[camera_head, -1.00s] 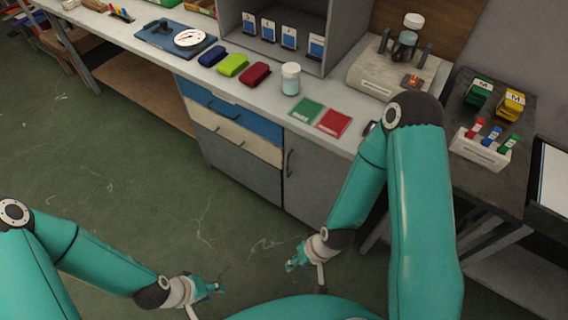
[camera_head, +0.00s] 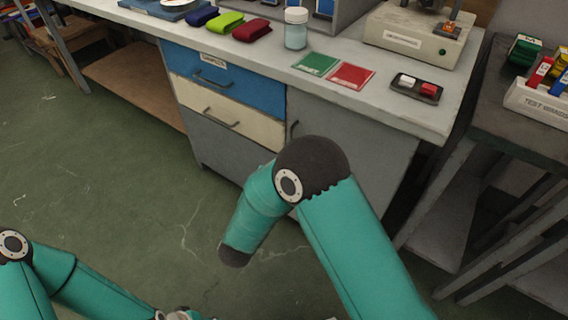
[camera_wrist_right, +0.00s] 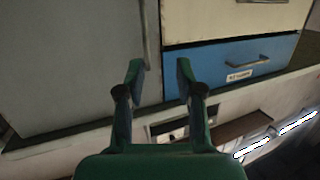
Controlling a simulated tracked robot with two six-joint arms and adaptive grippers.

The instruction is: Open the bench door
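The grey bench door (camera_head: 365,150) is shut, at the right of the bench front. Its upright handle (camera_head: 293,131) shows in the head view at the door's left edge, beside the drawers. In the right wrist view, where the scene is upside down, the door (camera_wrist_right: 70,60) fills the left and the handle (camera_wrist_right: 146,35) runs down from the top. My right gripper (camera_wrist_right: 159,72) is open and empty, its fingertips pointing toward the handle and door edge; contact cannot be seen. In the head view my right arm hides it. My left gripper is below the head view's lower edge.
A blue drawer (camera_head: 225,75) and a cream drawer (camera_head: 228,110) are left of the door, both shut. A dark side table (camera_head: 515,140) stands right. Floor at left is clear.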

